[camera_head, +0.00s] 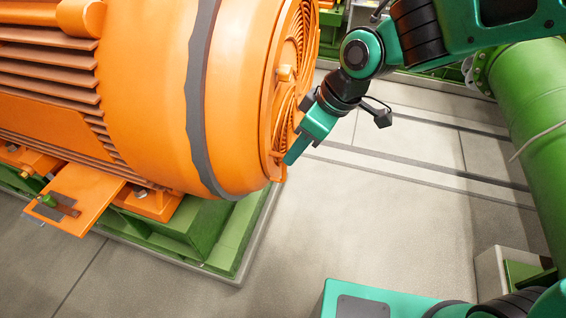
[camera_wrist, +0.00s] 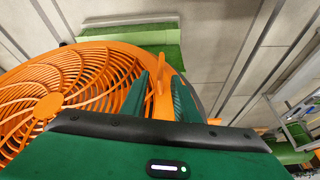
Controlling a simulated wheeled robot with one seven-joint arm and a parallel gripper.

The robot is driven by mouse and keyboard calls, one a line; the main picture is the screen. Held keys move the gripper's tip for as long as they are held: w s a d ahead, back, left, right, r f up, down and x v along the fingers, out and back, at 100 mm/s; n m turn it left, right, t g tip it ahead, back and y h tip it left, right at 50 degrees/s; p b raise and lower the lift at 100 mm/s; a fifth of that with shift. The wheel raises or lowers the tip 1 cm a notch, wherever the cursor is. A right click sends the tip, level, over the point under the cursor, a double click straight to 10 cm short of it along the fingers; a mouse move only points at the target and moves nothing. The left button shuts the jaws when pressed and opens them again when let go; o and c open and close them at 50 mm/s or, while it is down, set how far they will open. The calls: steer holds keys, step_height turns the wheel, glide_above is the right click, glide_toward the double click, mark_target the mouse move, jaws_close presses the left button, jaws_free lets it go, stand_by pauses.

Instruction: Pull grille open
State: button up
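The grille (camera_head: 298,40) is the round, orange, slatted end cover of a large orange motor (camera_head: 145,90). It fills the left of the wrist view (camera_wrist: 85,72) and lies flat against the motor's end, as far as I can see. An upright orange handle (camera_wrist: 162,92) stands at its rim. My gripper (camera_head: 291,157) is at the lower right edge of the grille. In the wrist view my gripper (camera_wrist: 163,98) has its green fingers apart, one on each side of the handle, with gaps showing. Contact is not clear. The fingers partly hide the rim.
The motor rests on a green base (camera_head: 215,235). A thick green pipe (camera_head: 530,110) stands at the right in the head view. The grey floor (camera_head: 400,215) between the motor and the pipe is clear. A metal frame (camera_wrist: 295,125) shows at the right of the wrist view.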

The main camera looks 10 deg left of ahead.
mark_target(284, 165)
steer(key=x, duration=0.8)
steer(key=shift+f, duration=0.1)
jaws_close()
steer(key=shift+w, duration=0.1)
